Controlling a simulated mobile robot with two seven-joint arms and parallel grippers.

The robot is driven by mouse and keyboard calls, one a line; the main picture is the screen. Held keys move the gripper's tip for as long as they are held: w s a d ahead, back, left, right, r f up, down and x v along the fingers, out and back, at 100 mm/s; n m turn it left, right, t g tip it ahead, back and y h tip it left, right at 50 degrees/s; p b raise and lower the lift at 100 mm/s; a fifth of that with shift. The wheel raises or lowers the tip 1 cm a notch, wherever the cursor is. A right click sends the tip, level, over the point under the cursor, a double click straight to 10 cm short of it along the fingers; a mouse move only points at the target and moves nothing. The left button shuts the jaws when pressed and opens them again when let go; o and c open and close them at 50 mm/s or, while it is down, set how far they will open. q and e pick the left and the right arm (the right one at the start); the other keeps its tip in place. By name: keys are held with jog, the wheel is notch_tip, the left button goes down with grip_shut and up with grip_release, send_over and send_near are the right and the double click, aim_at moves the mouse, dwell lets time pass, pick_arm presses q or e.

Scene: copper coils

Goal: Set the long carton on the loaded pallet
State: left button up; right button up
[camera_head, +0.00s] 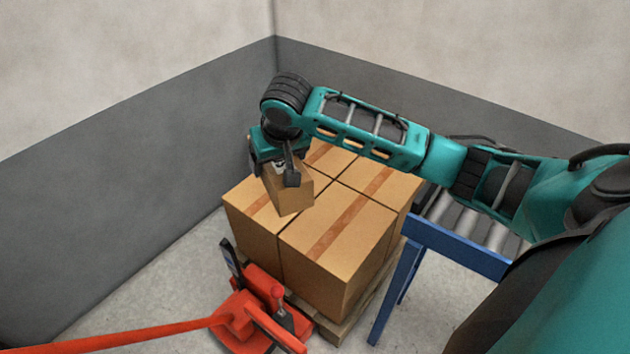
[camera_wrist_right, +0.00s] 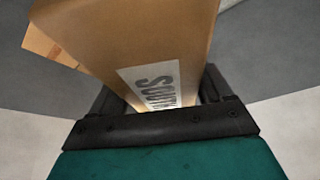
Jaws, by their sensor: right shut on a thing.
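The long carton (camera_head: 290,196) is a small brown box, seen nearly end-on in the head view, above the left part of the loaded pallet. My right gripper (camera_head: 280,172) is shut on it from above. In the right wrist view the carton (camera_wrist_right: 125,40) fills the upper middle between the fingers and shows a white printed label. The loaded pallet (camera_head: 337,332) carries several large taped cartons (camera_head: 340,235) with a flat top. I cannot tell whether the held carton touches them. My left gripper is not in view.
A red pallet jack (camera_head: 245,315) stands at the pallet's front left, its handle reaching left. A blue-framed roller conveyor (camera_head: 455,245) stands right of the pallet. Grey-and-white walls (camera_head: 130,190) close in behind. Bare floor (camera_head: 150,285) lies at the left.

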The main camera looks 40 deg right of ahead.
jog(key=w+d+f+m, duration=0.1)
jog(key=w+d+f, duration=0.3)
jog(key=d+f, duration=0.15)
jog(key=m+h, duration=0.1)
jog(key=m, duration=0.1)
send_over(339, 230)
jog(key=s+a, duration=0.2)
notch_tip(339, 230, down, 13)
jog(key=f+b, duration=0.6)
jog(key=b, duration=0.1)
jog(key=f+b, duration=0.6)
jog(key=b, duration=0.1)
jog(key=f+b, duration=0.7)
jog(key=shift+s+d+b, duration=0.1)
jog(key=shift+d+b, duration=0.25)
jog(key=shift+d, duration=0.05)
jog(key=shift+f+h+b, duration=0.3)
jog(key=shift+f+b, duration=0.15)
jog(key=shift+f, duration=0.2)
jog(key=o, duration=1.2)
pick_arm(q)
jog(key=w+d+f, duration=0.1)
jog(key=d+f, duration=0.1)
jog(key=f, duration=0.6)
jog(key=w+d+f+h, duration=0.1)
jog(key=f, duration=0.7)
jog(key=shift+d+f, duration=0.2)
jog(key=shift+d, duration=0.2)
pick_arm(e)
jog(key=shift+o, duration=0.2)
